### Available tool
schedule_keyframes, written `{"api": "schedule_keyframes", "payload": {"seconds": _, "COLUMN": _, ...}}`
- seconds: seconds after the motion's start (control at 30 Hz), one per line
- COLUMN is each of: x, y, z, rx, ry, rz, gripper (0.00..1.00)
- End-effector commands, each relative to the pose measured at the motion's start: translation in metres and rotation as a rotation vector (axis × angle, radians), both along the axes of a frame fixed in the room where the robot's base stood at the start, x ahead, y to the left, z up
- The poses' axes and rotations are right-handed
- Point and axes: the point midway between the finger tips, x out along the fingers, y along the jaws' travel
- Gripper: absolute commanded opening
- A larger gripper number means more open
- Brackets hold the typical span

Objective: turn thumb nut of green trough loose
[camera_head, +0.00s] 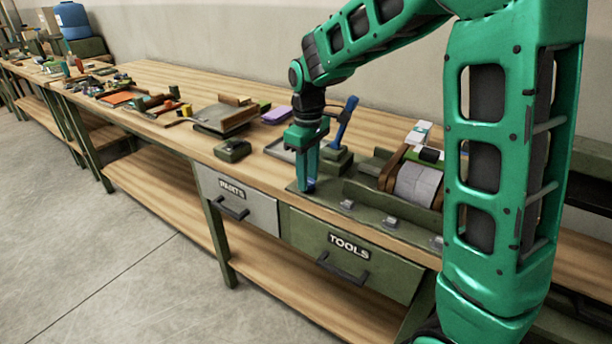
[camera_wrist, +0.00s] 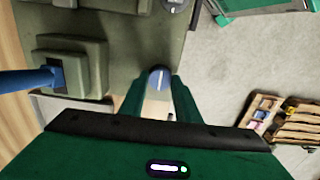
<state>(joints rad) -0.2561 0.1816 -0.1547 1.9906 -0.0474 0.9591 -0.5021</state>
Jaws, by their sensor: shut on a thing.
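The green trough (camera_head: 375,203) lies along the front edge of the bench, above the drawers. In the wrist view its flat green surface (camera_wrist: 130,45) fills the upper left. A round blue thumb nut (camera_wrist: 159,76) with a pale line across its top sits between my fingertips at the trough's end. My gripper (camera_head: 308,186) points down at the trough's left end, and its jaws (camera_wrist: 158,92) are closed around the nut. In the head view the fingers mostly hide the nut.
A green block with a blue lever (camera_head: 344,122) stands just behind my gripper, and it also shows in the wrist view (camera_wrist: 75,67). A paper roll (camera_head: 418,184) sits to the right. Small metal fittings (camera_head: 391,222) line the trough's front. Drawers (camera_head: 350,255) lie below the bench edge.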

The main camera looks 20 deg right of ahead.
Motion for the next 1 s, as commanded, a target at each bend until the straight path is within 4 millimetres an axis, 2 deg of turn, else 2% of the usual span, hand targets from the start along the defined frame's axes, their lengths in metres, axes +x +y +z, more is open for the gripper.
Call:
{"api": "schedule_keyframes", "payload": {"seconds": 0.3, "x": 0.003, "y": -0.002, "z": 0.002, "rx": -0.001, "ry": -0.009, "rz": -0.005, "gripper": 0.07}}
{"api": "schedule_keyframes", "payload": {"seconds": 0.33, "x": 0.003, "y": -0.002, "z": 0.002, "rx": -0.001, "ry": -0.009, "rz": -0.005, "gripper": 0.36}}
{"api": "schedule_keyframes", "payload": {"seconds": 0.4, "x": 0.003, "y": -0.002, "z": 0.002, "rx": 0.0, "ry": -0.008, "rz": -0.004, "gripper": 0.48}}
{"api": "schedule_keyframes", "payload": {"seconds": 0.77, "x": 0.001, "y": -0.001, "z": 0.005, "rx": 0.0, "ry": -0.005, "rz": -0.003, "gripper": 0.48}}
{"api": "schedule_keyframes", "payload": {"seconds": 0.87, "x": 0.002, "y": -0.001, "z": 0.016, "rx": 0.0, "ry": -0.005, "rz": -0.003, "gripper": 0.48}}
{"api": "schedule_keyframes", "payload": {"seconds": 1.0, "x": 0.002, "y": -0.001, "z": 0.041, "rx": 0.001, "ry": -0.006, "rz": -0.003, "gripper": 0.48}}
